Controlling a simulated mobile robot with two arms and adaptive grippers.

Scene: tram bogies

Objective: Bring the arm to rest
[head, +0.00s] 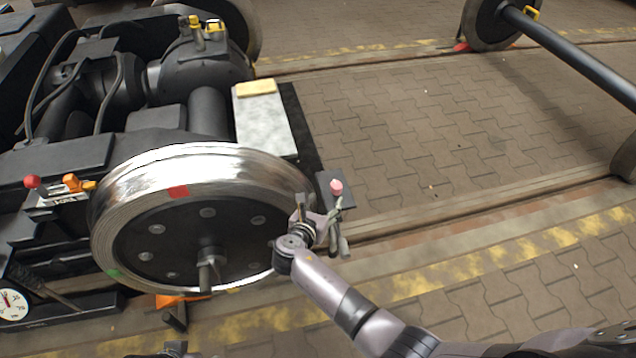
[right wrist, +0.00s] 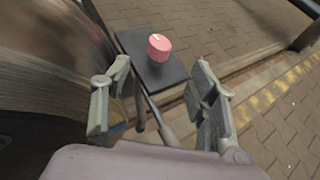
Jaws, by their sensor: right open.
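My right arm comes in from the lower right in the head view. My right gripper (head: 340,228) is beside the right side of the shiny wheel (head: 185,170). A pink-red knob (head: 336,187) on a small dark plate (head: 325,203) lies just beyond the fingers. It also shows in the right wrist view (right wrist: 159,47), apart from both fingers.
The dark bogie frame (head: 60,155) fills the left. A pale plate (head: 262,125) with a yellow block (head: 256,88) is behind the wheel. A dial gauge (head: 12,304) is at lower left. Another axle (head: 570,50) stands at upper right. Paving (head: 420,140) between is clear.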

